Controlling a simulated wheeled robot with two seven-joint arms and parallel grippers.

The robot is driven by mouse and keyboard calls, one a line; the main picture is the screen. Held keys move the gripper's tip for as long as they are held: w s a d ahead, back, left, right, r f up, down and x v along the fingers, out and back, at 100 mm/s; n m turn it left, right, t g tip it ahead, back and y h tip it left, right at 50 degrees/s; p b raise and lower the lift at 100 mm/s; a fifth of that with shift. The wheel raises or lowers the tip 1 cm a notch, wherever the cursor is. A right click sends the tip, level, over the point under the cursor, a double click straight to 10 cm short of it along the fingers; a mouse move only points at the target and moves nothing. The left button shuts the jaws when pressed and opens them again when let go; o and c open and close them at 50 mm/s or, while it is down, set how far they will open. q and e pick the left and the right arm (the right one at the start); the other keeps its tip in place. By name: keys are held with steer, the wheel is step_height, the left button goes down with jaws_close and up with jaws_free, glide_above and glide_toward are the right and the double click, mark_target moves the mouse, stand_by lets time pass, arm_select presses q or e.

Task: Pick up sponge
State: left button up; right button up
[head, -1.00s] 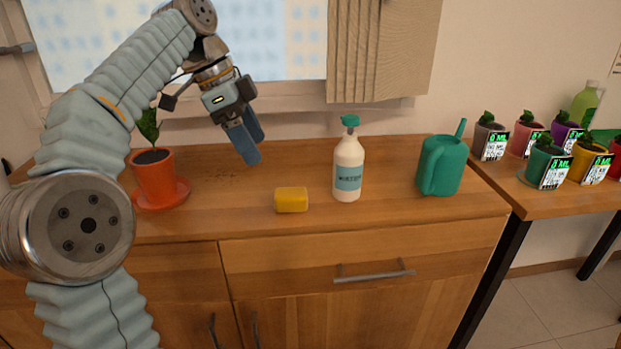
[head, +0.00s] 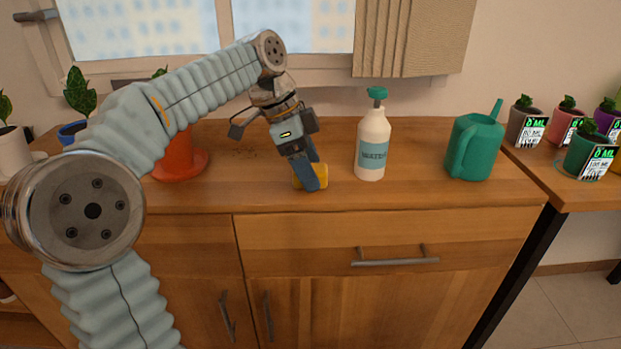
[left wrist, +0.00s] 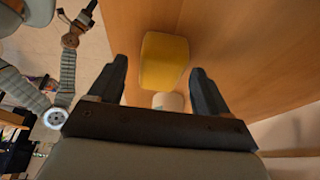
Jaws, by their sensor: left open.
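The yellow sponge (head: 322,176) lies on the wooden counter, left of the white spray bottle. My left gripper (head: 310,184) is at the sponge in the head view, and its blue fingers hide part of it. In the left wrist view the sponge (left wrist: 164,61) shows between and just beyond the open fingertips of the gripper (left wrist: 160,75). I cannot tell whether a finger touches it. My right gripper is not in view in the head view.
The spray bottle (head: 371,150) stands close right of the sponge. A green watering can (head: 474,150) is farther right. A red-orange pot (head: 181,160) on its saucer stands to the left. The counter's front edge is near. Several labelled pots stand on the right table.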

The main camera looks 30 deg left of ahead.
arm_select(q)
steer(key=shift+w+d+f, duration=0.1)
steer(key=shift+d+f, duration=0.05)
steer(key=shift+f, duration=0.3)
steer(key=shift+c, duration=0.3)
steer(key=c, duration=1)
steer(key=shift+o, duration=0.2)
steer(key=shift+r, duration=0.1)
step_height(320, 180, up, 3)
steer(key=shift+f+p, duration=0.15)
steer(key=shift+p, duration=0.2)
steer(key=s+d+r, duration=0.7)
steer(key=s+r, duration=0.3)
steer(key=s, duration=0.2)
steer(key=shift+d, duration=0.15)
